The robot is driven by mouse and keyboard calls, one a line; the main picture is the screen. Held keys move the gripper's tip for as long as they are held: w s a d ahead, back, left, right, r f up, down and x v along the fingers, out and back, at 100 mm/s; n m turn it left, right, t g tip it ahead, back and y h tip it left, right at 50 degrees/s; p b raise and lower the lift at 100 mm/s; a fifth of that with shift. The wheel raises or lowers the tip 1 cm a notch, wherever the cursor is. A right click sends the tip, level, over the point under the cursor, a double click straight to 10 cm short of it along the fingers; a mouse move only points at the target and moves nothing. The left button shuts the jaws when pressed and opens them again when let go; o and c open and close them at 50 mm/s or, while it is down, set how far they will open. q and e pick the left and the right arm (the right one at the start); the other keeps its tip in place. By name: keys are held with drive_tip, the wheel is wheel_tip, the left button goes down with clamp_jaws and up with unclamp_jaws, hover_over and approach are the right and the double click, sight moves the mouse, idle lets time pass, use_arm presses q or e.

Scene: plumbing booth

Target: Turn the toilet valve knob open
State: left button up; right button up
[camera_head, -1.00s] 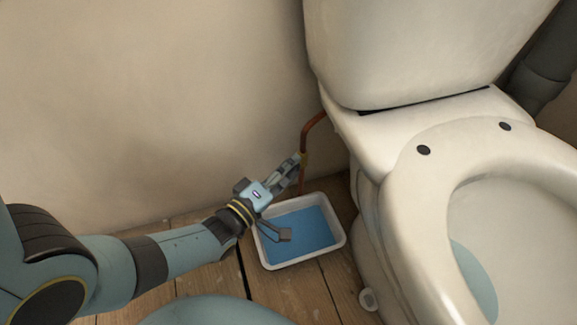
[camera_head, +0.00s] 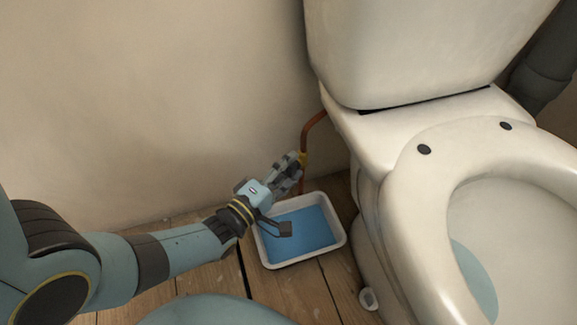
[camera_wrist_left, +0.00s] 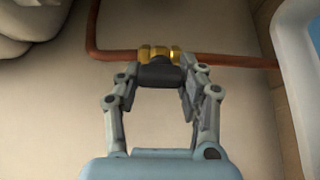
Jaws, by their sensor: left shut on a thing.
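The valve is a brass fitting on a copper pipe (camera_head: 306,135), beside the toilet (camera_head: 400,170). In the left wrist view the brass body (camera_wrist_left: 158,52) spans the pipe, with the dark valve knob (camera_wrist_left: 160,75) in front of it. My left gripper (camera_head: 296,165) reaches the valve from the left. In the left wrist view its two fingers (camera_wrist_left: 160,82) are closed on both sides of the knob. In the head view the gripper hides the knob. My right gripper is not in view.
A white tray (camera_head: 341,236) with blue inside stands on the wooden floor below the valve, under my left gripper. The toilet is close on the right. The wall (camera_head: 150,110) is behind the pipe. Some floor (camera_head: 300,295) in front of the tray is clear.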

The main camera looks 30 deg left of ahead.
use_arm(q)
drive_tip(key=o, duration=1.2)
drive_tip(key=shift+a, duration=0.1)
